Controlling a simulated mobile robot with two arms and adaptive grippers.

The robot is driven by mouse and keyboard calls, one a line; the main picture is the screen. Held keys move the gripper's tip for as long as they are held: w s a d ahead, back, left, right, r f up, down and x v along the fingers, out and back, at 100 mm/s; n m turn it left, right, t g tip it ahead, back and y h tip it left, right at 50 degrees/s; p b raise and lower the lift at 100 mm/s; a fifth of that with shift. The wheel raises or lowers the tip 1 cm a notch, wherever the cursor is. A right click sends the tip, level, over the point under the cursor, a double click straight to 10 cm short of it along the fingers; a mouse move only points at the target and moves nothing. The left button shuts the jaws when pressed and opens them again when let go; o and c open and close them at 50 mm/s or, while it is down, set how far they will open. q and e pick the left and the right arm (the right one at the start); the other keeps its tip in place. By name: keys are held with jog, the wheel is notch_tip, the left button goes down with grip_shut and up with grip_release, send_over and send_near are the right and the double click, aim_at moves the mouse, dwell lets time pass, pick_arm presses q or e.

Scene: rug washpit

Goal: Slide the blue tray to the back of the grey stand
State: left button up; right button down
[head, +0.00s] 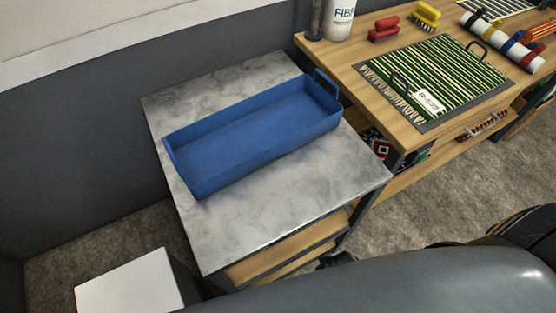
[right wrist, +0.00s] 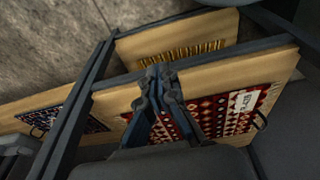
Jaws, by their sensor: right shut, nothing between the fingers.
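The blue tray (head: 255,130) is a long, empty, open tray lying flat on the grey stand (head: 290,205), which has a marbled top. A raised handle shows at the tray's right end, towards the wooden bench. Bare stand top shows between the tray and the wall, and a wider bare area lies on the near side. My right gripper (right wrist: 158,72) is shut and empty in the right wrist view, over wooden shelves holding patterned rugs, apart from the tray. My left gripper is not in view.
A wooden bench (head: 365,78) adjoins the stand on the right, holding a green striped rug on a tray (head: 440,85), a white bottle (head: 340,18), brushes and rolls. A dark wall (head: 85,130) runs behind. A white box (head: 130,285) stands at lower left.

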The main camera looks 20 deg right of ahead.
jog(key=w+r+t+p, duration=0.1)
jog(key=w+r, duration=0.1)
jog(key=r, duration=1.3)
jog(key=w+r+p, duration=0.2)
jog(key=w+r, duration=0.1)
jog(key=r, duration=1.2)
jog(key=w+a+r+m+t, duration=0.1)
jog(key=w+m+t, duration=0.1)
jog(key=m, duration=1)
jog(key=w+a+r+m+t+y, duration=0.1)
jog(key=w+m, duration=0.3)
jog(key=m, duration=0.8)
jog(key=w+a+r+m+t, duration=0.2)
jog(key=w+a+r+m, duration=0.1)
jog(key=m, duration=0.8)
jog(key=shift+w+r+m+t+y, duration=0.2)
jog(key=shift+w+m+t+y, duration=0.1)
jog(key=shift+m, duration=0.1)
send_near(273, 162)
jog(key=f, duration=0.3)
jog(key=shift+s, duration=0.3)
jog(key=w, duration=0.2)
jog(key=w+p, duration=0.1)
jog(key=shift+w+a+f, duration=0.2)
jog(key=shift+a+f, duration=0.15)
jog(key=shift+w+a, duration=0.1)
jog(key=shift+w, duration=0.5)
